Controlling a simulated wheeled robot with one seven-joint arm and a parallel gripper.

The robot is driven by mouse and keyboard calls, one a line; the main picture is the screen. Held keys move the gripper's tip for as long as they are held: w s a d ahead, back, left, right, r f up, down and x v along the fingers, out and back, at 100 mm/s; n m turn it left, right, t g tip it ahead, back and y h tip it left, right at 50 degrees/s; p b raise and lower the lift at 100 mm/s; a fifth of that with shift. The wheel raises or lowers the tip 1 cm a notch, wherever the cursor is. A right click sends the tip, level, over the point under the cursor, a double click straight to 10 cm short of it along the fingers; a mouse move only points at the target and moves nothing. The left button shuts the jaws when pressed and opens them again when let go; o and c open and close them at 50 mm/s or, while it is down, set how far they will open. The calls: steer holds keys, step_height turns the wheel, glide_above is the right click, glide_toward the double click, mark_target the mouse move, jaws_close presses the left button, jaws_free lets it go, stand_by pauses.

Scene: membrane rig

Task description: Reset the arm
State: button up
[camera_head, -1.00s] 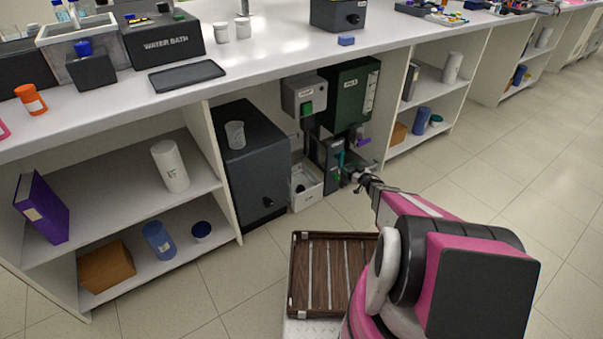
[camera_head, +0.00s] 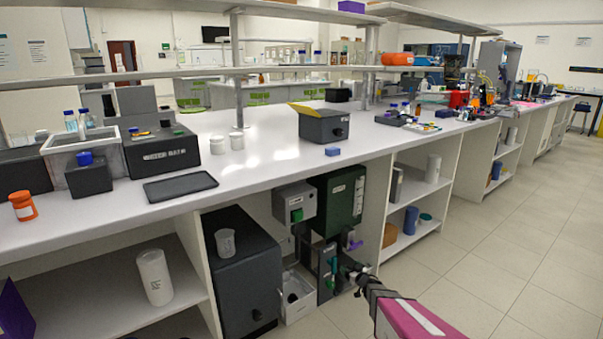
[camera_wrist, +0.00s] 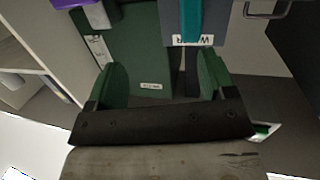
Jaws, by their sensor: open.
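My gripper (camera_head: 358,276) is low in front of the open bay under the bench, at the right edge of the rig there. In the wrist view my gripper (camera_wrist: 162,82) shows two green fingers spread apart with nothing between them. The rig has a dark green box (camera_head: 340,200) and a grey box with a green switch (camera_head: 293,203). Below them is a dark panel with a teal handle (camera_head: 333,265), and a purple handle (camera_head: 353,243) sits to its right. The wrist view shows the teal handle (camera_wrist: 192,22) on a labelled grey panel, beyond the fingers.
A dark cabinet (camera_head: 243,275) with a beaker on top is further left. The bench top (camera_head: 270,165) holds a water bath and other lab items. Open tiled floor (camera_head: 510,240) lies to the right.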

steer(key=s+d+r+m+g+h, duration=0.3)
steer(key=s+r+m+g+h, duration=0.2)
steer(key=s+r+h, duration=0.6)
steer(key=s+a+r+g+y, duration=0.1)
steer(key=s+a+r+g, duration=0.1)
steer(key=s, duration=0.5)
steer(key=s+a+r+g+y, duration=0.2)
steer(key=s+r+g, duration=0.3)
steer(key=s, duration=0.3)
steer(key=s+a+r+g+y, duration=0.1)
steer(key=s+a+r+g, duration=0.2)
steer(key=s, duration=0.5)
steer(key=shift+a+r, duration=0.35)
steer(key=shift+r, duration=0.2)
steer(key=shift+s, duration=0.1)
steer(key=shift+c, duration=0.3)
